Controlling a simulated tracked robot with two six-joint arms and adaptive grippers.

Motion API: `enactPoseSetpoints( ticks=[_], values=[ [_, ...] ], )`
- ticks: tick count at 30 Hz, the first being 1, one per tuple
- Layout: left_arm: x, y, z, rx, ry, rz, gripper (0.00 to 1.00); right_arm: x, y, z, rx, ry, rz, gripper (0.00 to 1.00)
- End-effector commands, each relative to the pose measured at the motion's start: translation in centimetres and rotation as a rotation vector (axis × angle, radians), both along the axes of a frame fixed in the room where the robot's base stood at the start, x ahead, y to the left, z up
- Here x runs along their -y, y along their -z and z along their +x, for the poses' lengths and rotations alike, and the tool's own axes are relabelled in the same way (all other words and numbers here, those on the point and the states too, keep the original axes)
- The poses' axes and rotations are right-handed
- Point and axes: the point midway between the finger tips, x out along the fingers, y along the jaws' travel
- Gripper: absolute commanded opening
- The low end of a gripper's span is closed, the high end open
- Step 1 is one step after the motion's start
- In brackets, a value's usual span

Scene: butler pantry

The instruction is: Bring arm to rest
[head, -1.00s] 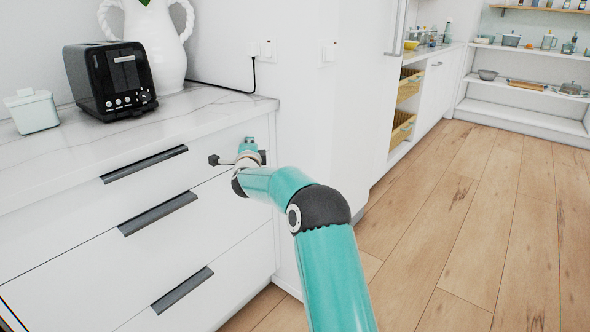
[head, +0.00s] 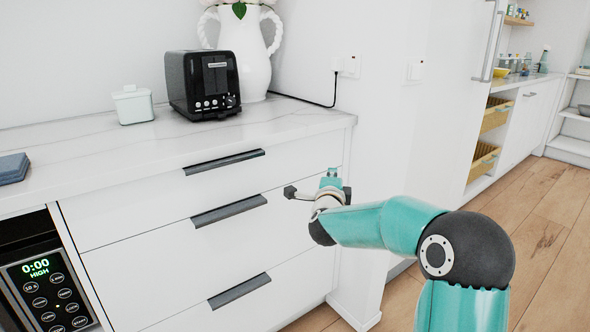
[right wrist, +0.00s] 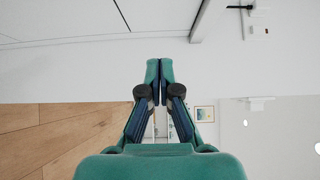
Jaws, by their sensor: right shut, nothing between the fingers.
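My right arm (head: 385,225) comes in from the lower right in the head view, bent at the elbow. Its gripper (head: 331,176) is in front of the right end of the white drawer cabinet (head: 140,205), below the counter edge. In the right wrist view the gripper (right wrist: 159,70) shows its two fingertips together, shut and empty. My left arm and gripper are not in view.
A black toaster (head: 203,84), a white vase (head: 257,55) and a small lidded container (head: 133,104) stand on the counter. A microwave (head: 48,290) is at the lower left. Wooden floor (head: 540,250) lies open at the right.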

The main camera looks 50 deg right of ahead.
Motion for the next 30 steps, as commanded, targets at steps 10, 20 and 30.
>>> enactPoseSetpoints(
  ticks=[10,20,30],
  values=[
    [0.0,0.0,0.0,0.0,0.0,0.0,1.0,-2.7,2.9,3.0,-0.038,-0.063,0.03,0.0],
    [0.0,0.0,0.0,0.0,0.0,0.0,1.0,-15.5,20.6,9.1,-0.372,-0.367,0.135,0.0],
    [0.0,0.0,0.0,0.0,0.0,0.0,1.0,-33.4,38.7,4.3,-0.896,-0.879,0.124,0.0]
  ],
)
